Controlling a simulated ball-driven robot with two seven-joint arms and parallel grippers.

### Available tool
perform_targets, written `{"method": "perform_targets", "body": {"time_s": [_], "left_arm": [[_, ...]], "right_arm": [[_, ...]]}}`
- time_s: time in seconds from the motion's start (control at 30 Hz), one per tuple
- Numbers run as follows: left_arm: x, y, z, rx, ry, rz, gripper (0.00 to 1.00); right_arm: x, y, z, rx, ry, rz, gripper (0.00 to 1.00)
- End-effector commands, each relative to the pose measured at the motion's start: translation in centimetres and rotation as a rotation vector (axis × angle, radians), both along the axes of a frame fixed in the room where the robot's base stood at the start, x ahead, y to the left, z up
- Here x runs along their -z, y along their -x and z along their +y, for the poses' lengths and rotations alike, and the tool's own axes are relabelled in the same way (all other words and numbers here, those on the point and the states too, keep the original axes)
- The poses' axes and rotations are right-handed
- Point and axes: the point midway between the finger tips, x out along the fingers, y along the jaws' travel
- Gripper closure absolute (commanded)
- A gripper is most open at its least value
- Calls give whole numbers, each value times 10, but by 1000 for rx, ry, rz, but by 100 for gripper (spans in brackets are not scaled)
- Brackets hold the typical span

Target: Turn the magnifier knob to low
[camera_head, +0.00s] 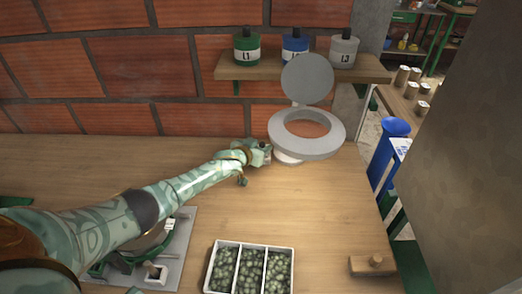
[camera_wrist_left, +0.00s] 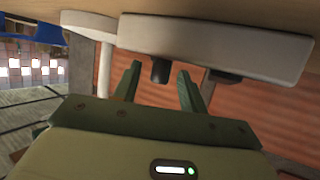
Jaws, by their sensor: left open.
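The magnifier (camera_head: 336,134) stands at the back of the bench, with a pale grey ring and a round lid tilted up behind it. My left gripper (camera_head: 267,153) is open at the left side of its base. In the left wrist view, which appears upside down, a pale grey block (camera_wrist_left: 215,45) lies close ahead. A small dark knob (camera_wrist_left: 160,72) on it shows between the two green fingertips of my left gripper. I cannot tell whether the fingers touch the knob, or its setting. The knob is hidden in the head view. My right gripper is out of view.
A wall shelf (camera_head: 225,72) behind the magnifier holds labelled green, blue and grey jars. A white divided tray (camera_head: 207,277) of green beans stands at the front. A wooden block (camera_head: 372,266) lies front right. A blue bin (camera_head: 384,150) is beyond the right edge. The middle bench is clear.

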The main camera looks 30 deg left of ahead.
Motion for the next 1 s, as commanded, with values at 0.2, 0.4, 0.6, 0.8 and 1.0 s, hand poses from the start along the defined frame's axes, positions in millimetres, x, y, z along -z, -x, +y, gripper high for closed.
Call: {"method": "perform_targets", "body": {"time_s": [0.2, 0.4, 0.6, 0.8, 1.0], "left_arm": [[0, -3, 0, 0, 0, -1, 58], [0, -2, 0, 0, 0, -1, 91], [0, -2, 0, 1, -1, 0, 100], [0, -2, 2, 35, -4, 0, 100], [1, -3, 5, 139, -8, 1, 100]], "right_arm": [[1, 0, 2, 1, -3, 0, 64], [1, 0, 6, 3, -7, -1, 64], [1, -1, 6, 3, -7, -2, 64], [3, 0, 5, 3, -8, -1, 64], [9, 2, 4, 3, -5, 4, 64]]}}
